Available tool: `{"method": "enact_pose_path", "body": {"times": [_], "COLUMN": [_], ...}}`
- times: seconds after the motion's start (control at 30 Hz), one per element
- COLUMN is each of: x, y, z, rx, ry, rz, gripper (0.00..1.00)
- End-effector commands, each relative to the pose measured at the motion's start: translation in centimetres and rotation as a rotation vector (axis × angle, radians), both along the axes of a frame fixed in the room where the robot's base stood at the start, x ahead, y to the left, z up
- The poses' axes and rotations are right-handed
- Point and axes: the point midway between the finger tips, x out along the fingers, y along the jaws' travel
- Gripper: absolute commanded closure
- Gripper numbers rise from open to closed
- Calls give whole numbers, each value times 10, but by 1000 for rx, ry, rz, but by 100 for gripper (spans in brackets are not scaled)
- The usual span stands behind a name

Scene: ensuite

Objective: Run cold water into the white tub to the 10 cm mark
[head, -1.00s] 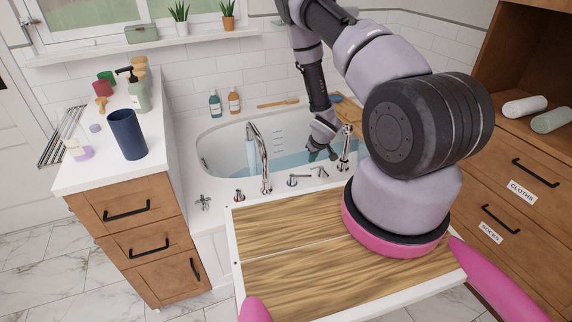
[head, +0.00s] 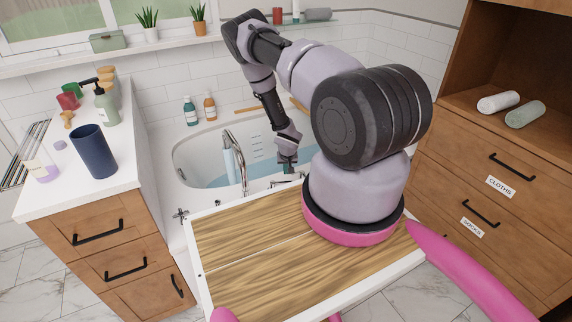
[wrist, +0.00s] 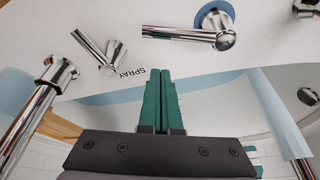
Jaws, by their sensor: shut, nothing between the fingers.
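The white tub (head: 186,153) stands behind my wooden deck in the head view, with pale blue water (head: 256,171) in it. Marks (head: 257,148) show on its far inner wall; their figures are too small to read. A pale blue stream (head: 229,165) falls from the chrome spout (head: 239,150); the stream also shows in the wrist view (wrist: 279,112). My gripper (wrist: 164,73) has its green fingers together and empty, over the tub rim, right of the spout in the head view. A chrome lever with a blue ring (wrist: 205,36) is apart from the fingertips.
A second chrome lever (wrist: 98,50) is beside the word SPRAY in the wrist view. A chrome fitting (wrist: 37,105) stands at left. The counter (head: 60,200) at left holds a dark blue cup (head: 94,152) and bottles. A drawer cabinet (head: 480,165) stands at right.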

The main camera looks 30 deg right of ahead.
Motion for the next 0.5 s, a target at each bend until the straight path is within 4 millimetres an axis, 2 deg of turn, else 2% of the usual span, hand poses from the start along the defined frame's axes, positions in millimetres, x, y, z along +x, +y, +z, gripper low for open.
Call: {"method": "enact_pose_path", "body": {"times": [0.03,0.2,0.5], "x": [-9,-23,-28], "y": [5,10,12], "z": [-1,-4,-4], "rx": [-2,-1,-1], "ry": [5,2,0], "rz": [6,4,2], "gripper": [100,100,100]}}
